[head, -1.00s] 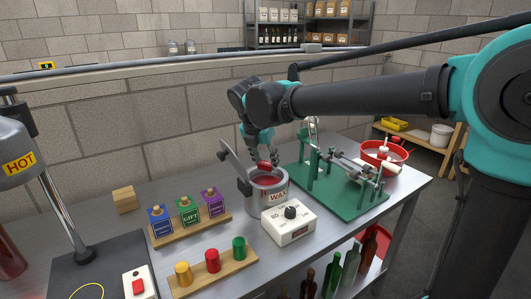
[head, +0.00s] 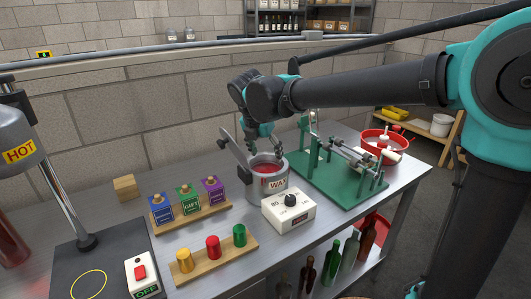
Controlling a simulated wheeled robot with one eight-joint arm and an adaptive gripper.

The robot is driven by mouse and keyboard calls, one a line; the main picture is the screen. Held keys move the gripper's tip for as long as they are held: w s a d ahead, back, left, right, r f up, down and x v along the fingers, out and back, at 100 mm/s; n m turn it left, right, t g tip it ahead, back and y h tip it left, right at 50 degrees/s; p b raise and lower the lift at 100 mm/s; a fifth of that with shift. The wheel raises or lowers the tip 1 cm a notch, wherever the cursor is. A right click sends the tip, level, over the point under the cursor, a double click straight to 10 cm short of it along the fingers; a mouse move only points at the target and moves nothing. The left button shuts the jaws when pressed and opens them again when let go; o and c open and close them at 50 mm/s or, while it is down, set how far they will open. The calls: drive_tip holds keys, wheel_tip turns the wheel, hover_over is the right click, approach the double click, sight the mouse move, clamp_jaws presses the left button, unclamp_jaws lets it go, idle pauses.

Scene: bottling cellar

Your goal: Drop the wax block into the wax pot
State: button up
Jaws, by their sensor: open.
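The wax pot (head: 271,187) is a grey metal pot with a "WAX" label and red wax inside, standing in the middle of the bench. Its lid (head: 234,150) stands tilted up at the left side of the rim. My gripper (head: 263,146) is open above the pot, fingers pointing down, with nothing seen between them. No separate wax block shows; only the red surface (head: 267,169) is visible in the pot, and I cannot tell whether a block lies in it.
A white control box with a black knob (head: 290,200) stands in front of the pot. A green corking stand (head: 345,190) is to the right. The bench front-left holds a hotplate (head: 100,265).

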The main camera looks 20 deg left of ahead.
drive_tip(key=v, duration=1.2)
drive_tip(key=shift+w, duration=0.1)
idle(0.4)
